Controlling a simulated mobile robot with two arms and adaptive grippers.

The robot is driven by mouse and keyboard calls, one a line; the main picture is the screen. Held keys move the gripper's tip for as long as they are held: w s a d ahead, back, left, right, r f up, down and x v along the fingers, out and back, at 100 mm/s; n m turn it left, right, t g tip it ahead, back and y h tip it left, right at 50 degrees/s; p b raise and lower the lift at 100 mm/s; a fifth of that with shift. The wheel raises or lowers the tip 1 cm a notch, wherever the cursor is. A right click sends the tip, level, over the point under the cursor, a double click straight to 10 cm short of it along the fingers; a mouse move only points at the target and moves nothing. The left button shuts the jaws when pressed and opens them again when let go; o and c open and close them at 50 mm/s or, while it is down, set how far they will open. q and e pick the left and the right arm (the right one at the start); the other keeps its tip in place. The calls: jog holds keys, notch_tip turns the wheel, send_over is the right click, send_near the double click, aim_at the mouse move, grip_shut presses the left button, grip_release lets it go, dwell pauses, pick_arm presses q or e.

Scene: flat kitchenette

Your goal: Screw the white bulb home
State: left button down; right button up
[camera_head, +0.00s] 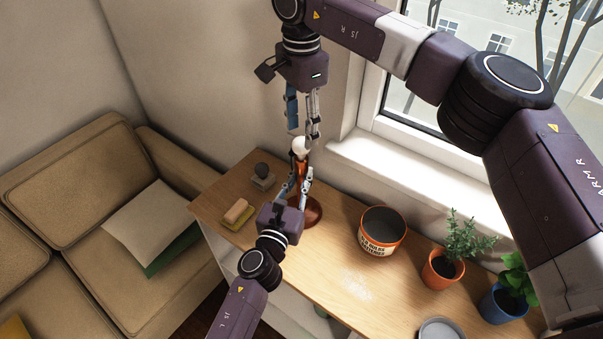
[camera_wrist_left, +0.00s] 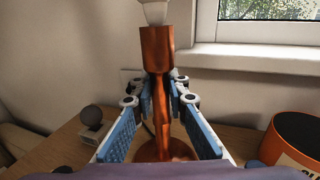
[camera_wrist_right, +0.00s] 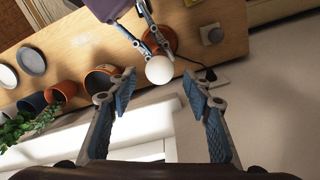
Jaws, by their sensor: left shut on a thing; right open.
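The copper lamp (camera_head: 305,208) stands on the wooden worktop. Its stem and socket (camera_wrist_left: 157,55) fill the middle of the left wrist view. The white bulb (camera_head: 301,146) sits upright at the top of the socket; its round top shows in the right wrist view (camera_wrist_right: 159,70). How deep its thread sits is hidden. My left gripper (camera_head: 298,172) is shut on the lamp stem below the socket. My right gripper (camera_head: 308,133) points down from above, open and empty, its fingertips (camera_wrist_right: 159,88) apart on either side of the line to the bulb.
An orange-rimmed pot (camera_head: 382,231) stands right of the lamp, with potted plants (camera_head: 442,268) (camera_head: 511,290) further right. A sponge (camera_head: 237,213) and a dark-knobbed object (camera_head: 262,177) lie to the left. The window (camera_head: 420,110) and wall are behind.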

aim_at(301, 154)
jog(key=n, duration=0.6)
jog(key=shift+n, duration=0.4)
jog(key=n, duration=0.6)
jog(key=shift+n, duration=0.3)
jog(key=shift+f, duration=4)
